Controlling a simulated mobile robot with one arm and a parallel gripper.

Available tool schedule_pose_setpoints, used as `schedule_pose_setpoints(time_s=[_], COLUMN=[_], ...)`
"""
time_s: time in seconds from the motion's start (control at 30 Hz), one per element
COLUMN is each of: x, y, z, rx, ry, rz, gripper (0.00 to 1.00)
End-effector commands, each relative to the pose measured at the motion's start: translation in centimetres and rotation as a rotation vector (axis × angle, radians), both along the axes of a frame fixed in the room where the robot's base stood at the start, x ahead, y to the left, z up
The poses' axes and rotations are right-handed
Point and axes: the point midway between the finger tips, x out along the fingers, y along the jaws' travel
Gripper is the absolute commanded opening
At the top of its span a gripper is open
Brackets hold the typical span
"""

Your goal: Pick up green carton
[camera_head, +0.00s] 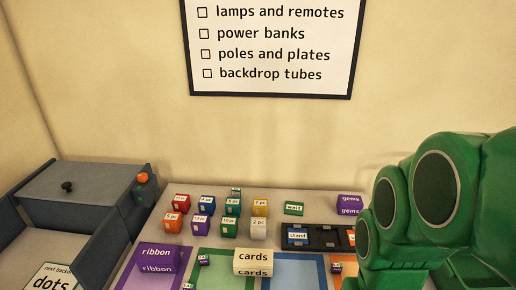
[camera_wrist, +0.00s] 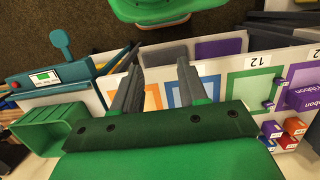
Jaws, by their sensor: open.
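Two small green cartons stand in the group of small cartons on the table in the head view. One green carton (camera_head: 230,228) is in the front row, and a more teal-green carton (camera_head: 233,208) is behind it. Both are upright with white labels. I cannot make out either one for sure in the wrist view. My gripper (camera_wrist: 160,68) is open and empty in the wrist view, its two dark fingers apart above the table. In the head view my green arm fills the right side, and the fingers are not seen there.
Red, orange, blue, purple, yellow and white cartons stand close around the green ones. A white cards box (camera_head: 253,262) and a purple ribbon box (camera_head: 153,267) are in front. A dark tray (camera_head: 325,240) lies right. A grey cabinet (camera_head: 85,190) stands left.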

Motion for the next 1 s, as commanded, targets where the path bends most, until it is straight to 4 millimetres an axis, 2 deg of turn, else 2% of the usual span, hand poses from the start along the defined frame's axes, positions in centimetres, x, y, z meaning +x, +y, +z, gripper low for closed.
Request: schedule_pose_setpoints(time_s=[0.17, 0.47, 0.8, 1.0], x=[0.0, 0.0, 0.2, 1.9], y=[0.0, 0.0, -0.2, -2.0], z=[0.0, 0.0, -0.1, -0.5], rx=[0.0, 0.0, -0.005, -0.056], ry=[0.0, 0.0, 0.005, 0.037], rz=[0.0, 0.0, -0.002, -0.02], gripper=[0.43, 0.87, 0.87, 0.87])
